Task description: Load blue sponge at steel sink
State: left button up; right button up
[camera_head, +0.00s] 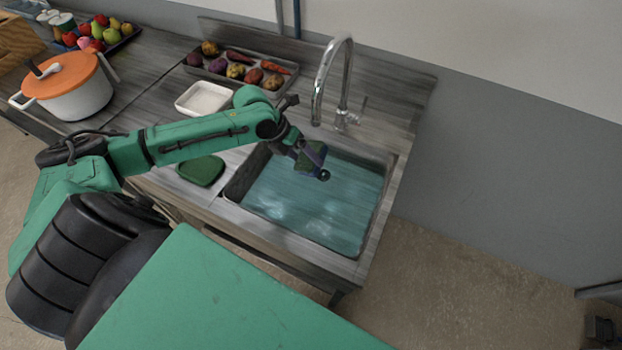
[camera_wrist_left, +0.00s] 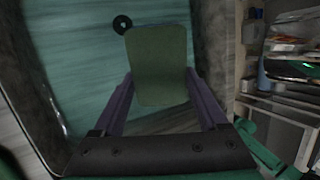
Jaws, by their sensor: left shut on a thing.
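My right gripper is not in view.
A chrome faucet (camera_head: 338,80) stands behind the sink. A dark green pad or dish (camera_head: 201,170) and a white tray (camera_head: 203,99) lie left of the sink. A vegetable tray (camera_head: 242,69) is at the back. A white pot (camera_head: 77,100) with an orange lid stands far left.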

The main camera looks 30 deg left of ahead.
aim_at(305, 160)
pick_arm(q)
jog(key=shift+r, duration=0.1)
notch_tip(305, 160, up, 4)
jog(key=p, duration=0.3)
dwell(0.5)
dwell(0.3)
